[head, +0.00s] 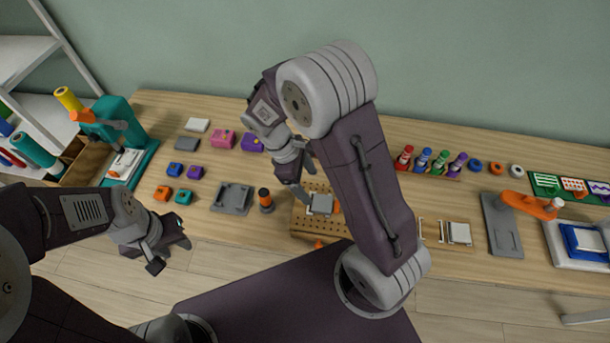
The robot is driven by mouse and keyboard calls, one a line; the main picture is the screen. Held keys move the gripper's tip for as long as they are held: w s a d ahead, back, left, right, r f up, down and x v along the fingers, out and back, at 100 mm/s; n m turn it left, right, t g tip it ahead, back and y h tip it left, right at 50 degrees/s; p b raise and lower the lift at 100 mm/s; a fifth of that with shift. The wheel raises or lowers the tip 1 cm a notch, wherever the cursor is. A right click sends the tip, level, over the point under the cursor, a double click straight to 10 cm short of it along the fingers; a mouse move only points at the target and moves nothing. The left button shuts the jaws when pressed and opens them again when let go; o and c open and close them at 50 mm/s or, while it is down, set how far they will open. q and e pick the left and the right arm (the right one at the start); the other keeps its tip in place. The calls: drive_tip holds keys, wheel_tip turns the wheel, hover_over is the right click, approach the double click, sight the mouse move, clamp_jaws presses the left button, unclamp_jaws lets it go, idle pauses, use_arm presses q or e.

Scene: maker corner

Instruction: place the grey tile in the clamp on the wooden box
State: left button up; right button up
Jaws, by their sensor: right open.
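A light grey tile (321,203) lies over the perforated top of the wooden box (300,222) in the middle of the table. Orange clamp parts (336,207) show at its right edge; I cannot tell whether the tile sits fully in the clamp. My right gripper (305,187) is open, just above and left of the tile; contact cannot be made out. My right arm hides the box's right side. My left gripper (170,251) is open and empty in front of the table's front edge at the left.
A grey fixture (233,198) and an orange-topped black cylinder (265,200) stand left of the box. Small coloured blocks lie further left, near a teal press (122,125). Right are a tray with a pale tile (459,233), a grey plate (501,225) and several coloured bottles.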

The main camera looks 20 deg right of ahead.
drive_tip(key=s+r+m+t+y, duration=0.2)
drive_tip(key=s+m, duration=0.4)
drive_tip(key=m, duration=0.6)
drive_tip(key=shift+d+r+t+y, duration=0.25)
drive_tip(key=shift+d+t+y, duration=0.1)
drive_tip(key=shift+t+y, duration=0.55)
